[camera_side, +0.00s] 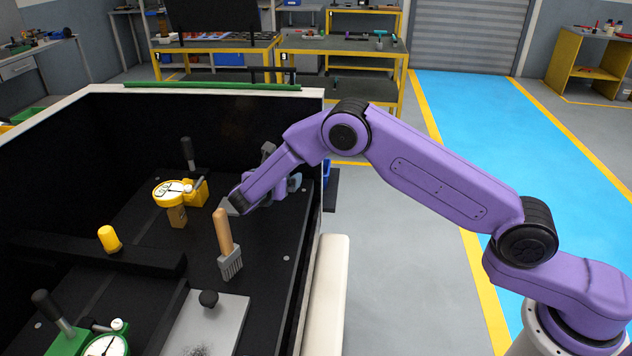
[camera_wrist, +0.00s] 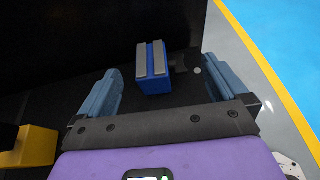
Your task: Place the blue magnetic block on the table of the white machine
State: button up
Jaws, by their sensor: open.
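The blue magnetic block (camera_wrist: 154,84) has two grey strips on top and a dark knob or lever at its right side. It rests on a dark surface in the wrist view. My gripper (camera_wrist: 163,80) is open, with its blue-grey fingers on either side of the block and apart from it. In the side view my gripper (camera_side: 292,186) is low over the far right of the white machine's dark interior, and the block is not clearly visible there. The white machine (camera_side: 333,290) has a pale outer edge and a dark inner table (camera_side: 265,262).
A yellow cap (camera_side: 109,238), a grey plate (camera_side: 205,325) with a black knob and a green gauge (camera_side: 105,346) are nearer the front. Dark walls enclose the back.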

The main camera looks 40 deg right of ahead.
jog(key=shift+s+r, duration=0.15)
jog(key=shift+s+a+r, duration=0.1)
jog(key=shift+s+r, duration=0.1)
jog(key=shift+r, duration=0.05)
jog(key=s+d+r+m+g+y, duration=0.1)
jog(key=s+r+m+g+y, duration=0.1)
jog(key=s, duration=0.8)
jog(key=s+d+r+m+g+y, duration=0.2)
jog(key=s+r+m+y, duration=0.1)
jog(key=s, duration=0.8)
jog(key=s+d+r+m+g+y, duration=0.2)
jog(key=s+r+m, duration=0.2)
jog(key=s, duration=0.7)
jog(key=shift+s+m+y, duration=0.15)
jog(key=shift+m+y, duration=0.25)
jog(key=shift+m, duration=0.2)
jog(key=s+d+m+g+y, duration=0.1)
jog(key=s, duration=0.4)
jog(key=s+d+m+y, duration=0.1)
jog(key=s+d, duration=0.1)
jog(key=s, duration=0.3)
jog(key=s+d+m+g+y, duration=0.1)
jog(key=s, duration=0.4)
jog(key=shift+d+r+g, duration=0.1)
jog(key=shift+d+g, duration=0.2)
jog(key=shift+d, duration=0.1)
jog(key=shift+c, duration=0.2)
jog(key=shift+w, duration=0.1)
